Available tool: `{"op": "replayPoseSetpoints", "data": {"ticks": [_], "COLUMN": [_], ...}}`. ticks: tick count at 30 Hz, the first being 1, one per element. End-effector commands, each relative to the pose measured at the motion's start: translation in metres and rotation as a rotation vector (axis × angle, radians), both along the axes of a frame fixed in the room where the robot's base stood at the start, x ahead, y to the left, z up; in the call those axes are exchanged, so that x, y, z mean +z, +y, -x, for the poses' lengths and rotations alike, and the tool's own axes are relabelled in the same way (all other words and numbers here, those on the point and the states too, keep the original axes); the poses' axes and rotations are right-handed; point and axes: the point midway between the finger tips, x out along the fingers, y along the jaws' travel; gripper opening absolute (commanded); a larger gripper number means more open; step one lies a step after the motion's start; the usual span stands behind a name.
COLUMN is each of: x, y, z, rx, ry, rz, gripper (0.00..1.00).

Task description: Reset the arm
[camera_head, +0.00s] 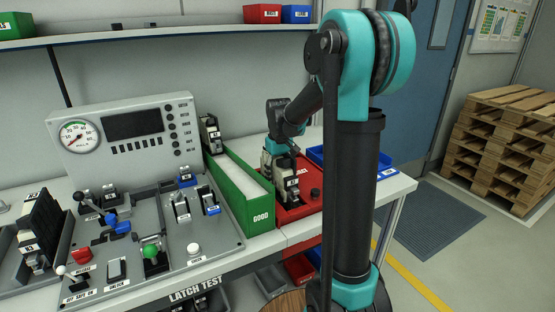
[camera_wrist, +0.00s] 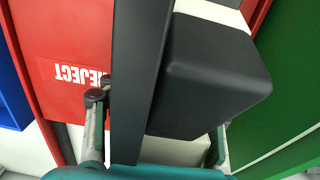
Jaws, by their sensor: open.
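My gripper (camera_head: 281,160) is low over the red REJECT bin (camera_head: 312,203). In the wrist view its open fingers (camera_wrist: 155,130) stand on either side of a black and pale part (camera_wrist: 215,85) with a dark upright bar (camera_wrist: 138,70). I cannot tell whether the fingers touch it. In the head view a labelled black and pale part (camera_head: 291,185) is at the bin just below the gripper; the arm partly hides the area. The wrist view shows the REJECT lettering of the red bin (camera_wrist: 60,40) upside down.
The green GOOD bin (camera_head: 262,214) is close on the left, with a part (camera_head: 211,133) at its far end. A blue bin (camera_head: 388,172) is close on the right. The latch test panel (camera_head: 205,238) fills the left bench. A shelf (camera_head: 150,35) runs above. Pallets (camera_head: 510,140) stand far right.

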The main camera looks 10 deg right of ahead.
Motion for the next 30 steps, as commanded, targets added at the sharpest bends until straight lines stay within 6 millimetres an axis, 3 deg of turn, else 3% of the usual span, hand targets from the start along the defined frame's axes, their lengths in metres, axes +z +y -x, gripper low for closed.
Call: {"op": "replayPoseSetpoints", "data": {"ticks": [6, 12, 18, 30], "x": [0.047, 0.076, 0.087, 0.088], "y": [0.003, 0.005, 0.006, 0.006], "z": [0.003, 0.005, 0.005, 0.005], "rx": [0.001, 0.002, 0.003, 0.004], "ry": [-0.001, -0.003, -0.004, -0.003], "rz": [-0.003, -0.004, -0.005, -0.005], "gripper": [0.66, 0.66, 0.66, 0.66]}}
